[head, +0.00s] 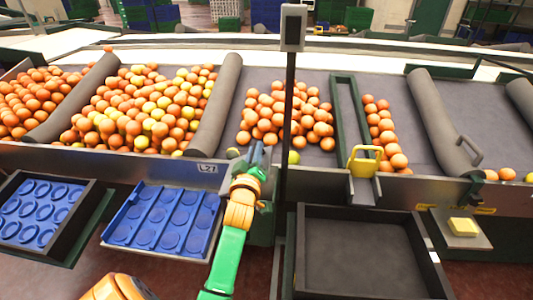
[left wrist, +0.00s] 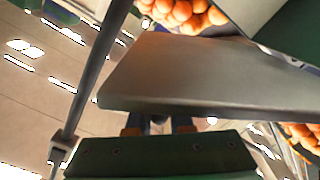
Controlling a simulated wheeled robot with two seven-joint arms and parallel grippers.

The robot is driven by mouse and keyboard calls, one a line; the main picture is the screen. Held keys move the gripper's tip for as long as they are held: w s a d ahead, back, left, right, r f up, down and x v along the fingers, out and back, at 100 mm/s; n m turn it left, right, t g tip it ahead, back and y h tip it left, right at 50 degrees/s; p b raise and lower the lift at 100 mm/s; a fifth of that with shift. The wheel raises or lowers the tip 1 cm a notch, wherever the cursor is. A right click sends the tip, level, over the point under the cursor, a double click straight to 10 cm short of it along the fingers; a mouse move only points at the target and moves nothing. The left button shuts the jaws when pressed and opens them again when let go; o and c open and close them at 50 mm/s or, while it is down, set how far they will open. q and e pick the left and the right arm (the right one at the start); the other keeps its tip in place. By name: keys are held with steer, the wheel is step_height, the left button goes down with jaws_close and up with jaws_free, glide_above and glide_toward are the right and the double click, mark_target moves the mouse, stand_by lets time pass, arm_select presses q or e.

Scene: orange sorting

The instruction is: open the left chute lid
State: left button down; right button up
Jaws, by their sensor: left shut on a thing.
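My left gripper (head: 256,155) is at the front rail of the orange table, just left of the dark post. In the left wrist view a broad grey plate (left wrist: 200,75), which looks like the left chute lid, spans the picture right before the gripper (left wrist: 158,122). The fingers are shut at its near edge, partly hidden by the dark green bar in front. In the head view the lid is mostly hidden by the gripper, so its angle is unclear. A second chute with a yellow handle (head: 364,161) stands to the right. My right gripper is not in view.
Oranges (head: 285,115) lie behind the gripper, between grey rollers (head: 215,105). The dark post (head: 289,120) rises close to its right. Below are a blue tray (head: 165,218) at left and an empty dark bin (head: 360,260) at right. A yellow block (head: 463,226) sits on a small shelf.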

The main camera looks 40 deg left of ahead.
arm_select(q)
steer(key=s+a+r+n+p, duration=0.3)
steer(key=s+a+n+p, duration=0.2)
steer(key=a+n, duration=0.6)
steer(key=shift+s+a+r+n, duration=0.2)
steer(key=shift+s+n, duration=0.3)
steer(key=shift+s, duration=0.4)
steer(key=c, duration=0.9)
jaws_free()
steer(key=shift+o, duration=0.3)
steer(key=shift+f, duration=0.1)
